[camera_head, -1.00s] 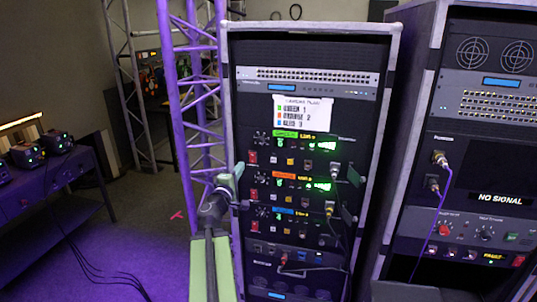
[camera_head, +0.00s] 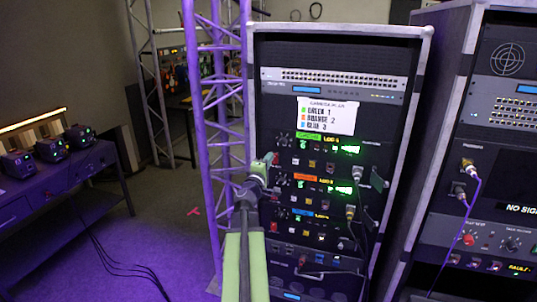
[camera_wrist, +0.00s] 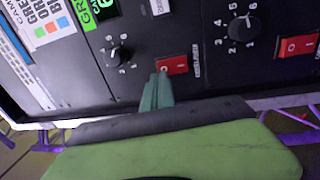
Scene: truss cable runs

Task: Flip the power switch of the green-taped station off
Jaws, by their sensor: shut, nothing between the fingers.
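The green-taped station is the upper of the stacked panels in the tall rack. Its green tape label (camera_head: 307,136) also shows at the top left in the wrist view (camera_wrist: 86,13). Its red power switch (camera_wrist: 172,65) carries white I and O marks; which side is pressed in, I cannot tell. My gripper (camera_wrist: 160,80) is shut and empty, its green fingertips at the lower left edge of this switch. I cannot tell whether they touch it. In the head view my gripper (camera_head: 270,159) is at the left end of the green row, partly covering the switch.
A similar red switch (camera_wrist: 298,45) and a numbered knob (camera_wrist: 241,27) sit to the right in the wrist view. Below are the orange-taped (camera_head: 306,178) and blue-taped (camera_head: 302,213) panels. A purple-lit truss (camera_head: 216,120) stands left of the rack. Cables (camera_head: 352,225) hang at its right.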

